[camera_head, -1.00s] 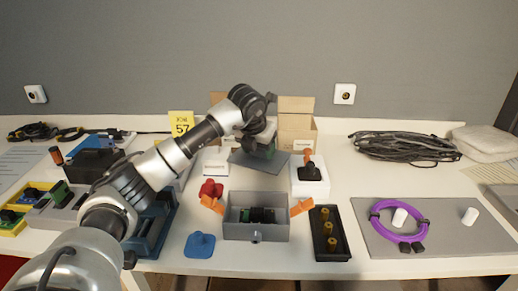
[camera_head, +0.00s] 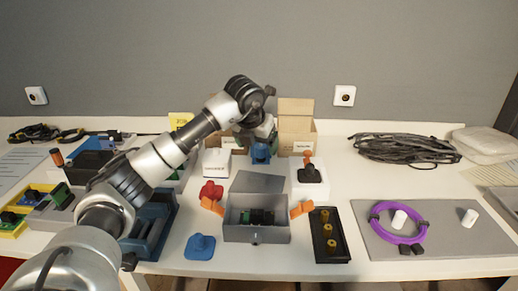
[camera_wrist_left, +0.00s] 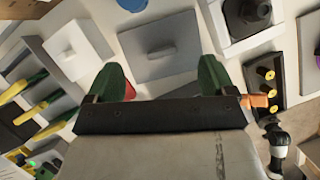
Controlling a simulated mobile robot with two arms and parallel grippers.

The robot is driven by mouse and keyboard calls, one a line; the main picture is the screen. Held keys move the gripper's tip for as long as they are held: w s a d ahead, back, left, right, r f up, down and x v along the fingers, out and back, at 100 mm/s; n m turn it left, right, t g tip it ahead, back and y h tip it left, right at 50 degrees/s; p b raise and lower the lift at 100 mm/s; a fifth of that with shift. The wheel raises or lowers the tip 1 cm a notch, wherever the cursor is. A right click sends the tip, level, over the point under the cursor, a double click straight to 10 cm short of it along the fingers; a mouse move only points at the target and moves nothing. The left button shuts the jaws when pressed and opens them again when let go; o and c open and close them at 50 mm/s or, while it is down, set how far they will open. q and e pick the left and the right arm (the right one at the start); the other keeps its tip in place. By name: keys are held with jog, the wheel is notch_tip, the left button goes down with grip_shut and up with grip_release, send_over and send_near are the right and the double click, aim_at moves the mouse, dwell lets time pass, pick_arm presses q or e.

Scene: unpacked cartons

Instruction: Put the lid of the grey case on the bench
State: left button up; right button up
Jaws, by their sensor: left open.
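The grey lid (camera_head: 258,183) lies just behind the open grey case (camera_head: 256,233). Its front edge meets the case's rear rim in the head view; I cannot tell whether they touch. In the left wrist view the lid (camera_wrist_left: 180,65) is a flat plate with a small raised handle. Dark parts sit in the case. My left gripper (camera_head: 258,140) is above and behind the lid, partly hidden by its own arm. In the wrist view its green fingers (camera_wrist_left: 162,78) are wide apart with nothing between them. My right gripper is not in view.
Orange clamps (camera_head: 302,208) flank the case. A white box (camera_head: 217,162), a blue object (camera_head: 261,153) and a joystick box (camera_head: 310,184) stand around the lid. A black tray (camera_head: 346,256) with gold pegs is at the right. Cartons (camera_head: 297,138) stand behind.

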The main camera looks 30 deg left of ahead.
pick_arm(q)
jog(key=v, duration=0.9)
jog(key=shift+p, duration=0.45)
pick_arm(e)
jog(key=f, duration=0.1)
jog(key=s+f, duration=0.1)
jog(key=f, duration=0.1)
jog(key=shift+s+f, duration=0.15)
